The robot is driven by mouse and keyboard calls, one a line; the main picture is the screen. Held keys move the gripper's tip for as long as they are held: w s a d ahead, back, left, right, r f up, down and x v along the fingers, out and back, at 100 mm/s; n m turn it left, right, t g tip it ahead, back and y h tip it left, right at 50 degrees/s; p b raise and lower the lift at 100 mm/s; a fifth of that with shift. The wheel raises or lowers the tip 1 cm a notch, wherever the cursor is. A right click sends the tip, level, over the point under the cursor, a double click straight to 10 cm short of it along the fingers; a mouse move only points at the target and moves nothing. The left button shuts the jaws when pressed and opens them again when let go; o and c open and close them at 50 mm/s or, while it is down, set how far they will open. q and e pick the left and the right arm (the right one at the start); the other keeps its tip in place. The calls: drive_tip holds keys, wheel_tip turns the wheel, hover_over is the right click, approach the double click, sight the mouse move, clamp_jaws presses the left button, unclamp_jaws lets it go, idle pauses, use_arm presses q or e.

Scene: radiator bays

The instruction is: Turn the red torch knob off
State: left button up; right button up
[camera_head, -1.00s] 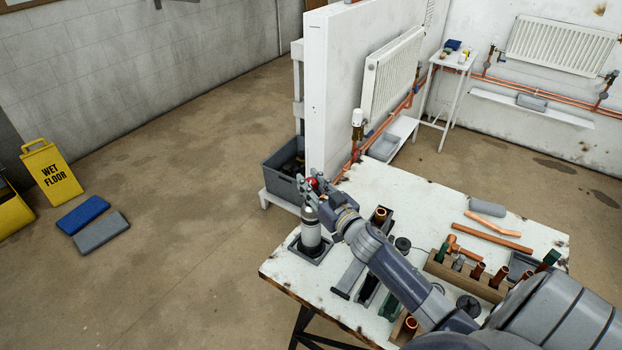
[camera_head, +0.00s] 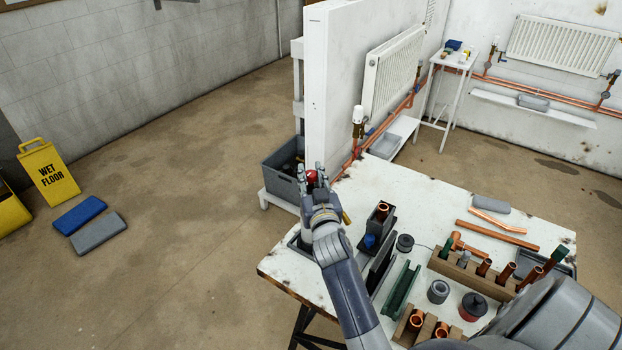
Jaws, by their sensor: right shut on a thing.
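The red torch knob (camera_head: 312,176) shows between the fingers of my right gripper (camera_head: 313,178) near the left corner of the workbench. My right gripper is shut on the knob, with its arm reaching over the bench from the lower right. The torch body below the knob is mostly hidden behind my gripper and wrist. It stands at a dark square holder (camera_head: 298,244), of which only a part shows. My left gripper is not in view.
The white workbench (camera_head: 400,190) carries copper pipes (camera_head: 497,235), a wooden rack (camera_head: 470,272), a green channel piece (camera_head: 399,292) and a black spool (camera_head: 404,243). A white partition (camera_head: 330,90) stands behind it. A grey crate (camera_head: 283,175) sits beyond the bench's left corner.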

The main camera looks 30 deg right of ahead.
sight(311, 173)
idle(0.3)
drive_tip(key=o, duration=1.1)
drive_tip(key=shift+r, duration=0.15)
wheel_tip(311, 173, up, 10)
drive_tip(key=shift+f, duration=0.1)
